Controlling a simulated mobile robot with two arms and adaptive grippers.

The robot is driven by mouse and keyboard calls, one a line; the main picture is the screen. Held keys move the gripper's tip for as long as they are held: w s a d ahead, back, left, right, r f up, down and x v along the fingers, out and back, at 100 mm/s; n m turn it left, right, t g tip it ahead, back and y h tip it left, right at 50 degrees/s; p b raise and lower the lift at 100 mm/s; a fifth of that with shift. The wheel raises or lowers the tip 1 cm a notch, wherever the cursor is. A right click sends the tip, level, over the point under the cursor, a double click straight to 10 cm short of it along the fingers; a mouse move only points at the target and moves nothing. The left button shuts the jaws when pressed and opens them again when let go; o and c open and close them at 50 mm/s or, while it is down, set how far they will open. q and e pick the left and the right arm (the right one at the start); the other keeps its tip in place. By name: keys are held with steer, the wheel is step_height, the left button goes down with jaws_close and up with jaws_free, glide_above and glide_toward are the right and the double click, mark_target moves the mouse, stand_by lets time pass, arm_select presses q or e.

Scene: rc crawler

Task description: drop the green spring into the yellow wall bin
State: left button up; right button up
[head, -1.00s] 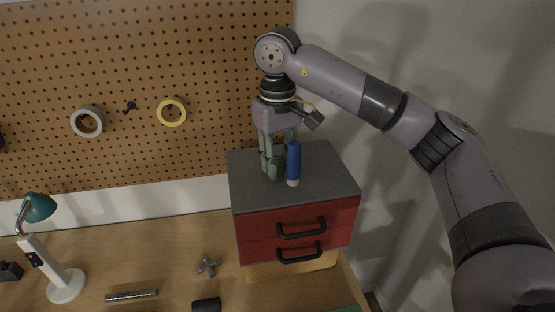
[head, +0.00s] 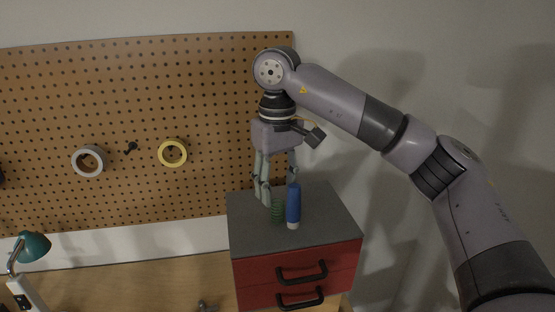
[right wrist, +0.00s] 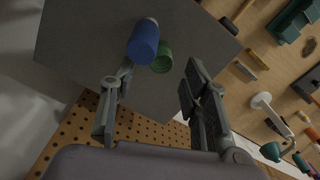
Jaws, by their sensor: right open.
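The green spring (head: 277,212) stands on the grey top of the red drawer cabinet, close beside a blue bottle (head: 293,206). My right gripper (head: 278,186) points down above the cabinet, open, with its fingers spread and nothing held between them. In the right wrist view the spring (right wrist: 162,58) shows just beyond the open fingers (right wrist: 158,76), with the blue bottle (right wrist: 143,42) beside it and partly in line with the left finger. No yellow wall bin shows in either current view. My left gripper is out of view.
The red drawer cabinet (head: 290,272) has black handles. The pegboard (head: 110,120) behind holds a grey tape roll (head: 89,161) and a yellow tape roll (head: 172,153). A teal lamp (head: 33,247) stands at lower left. A teal bin (right wrist: 292,20) shows in the wrist view.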

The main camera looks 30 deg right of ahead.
mark_target(278, 200)
step_height(278, 200, up, 7)
steer(key=shift+o, duration=0.4)
steer(key=shift+r, duration=0.25)
steer(key=f+m+b, duration=0.1)
steer(key=f+m, duration=0.1)
steer(key=m, duration=0.6)
steer(key=f+m+b, duration=0.1)
steer(key=f+m, duration=0.2)
steer(key=m, duration=0.5)
steer(key=f+m+b, duration=0.1)
steer(key=f+m, duration=0.2)
steer(key=m, duration=0.4)
steer(key=shift+s+d+f+m, duration=0.15)
steer(key=shift+d+m, duration=0.05)
steer(key=shift+m, duration=0.2)
steer(key=shift+a+f+p, duration=0.2)
steer(key=shift+f+p, duration=0.25)
steer(key=shift+f, duration=2.3)
steer(key=shift+c, duration=0.4)
steer(key=c, duration=0.9)
steer(key=shift+r, duration=0.15)
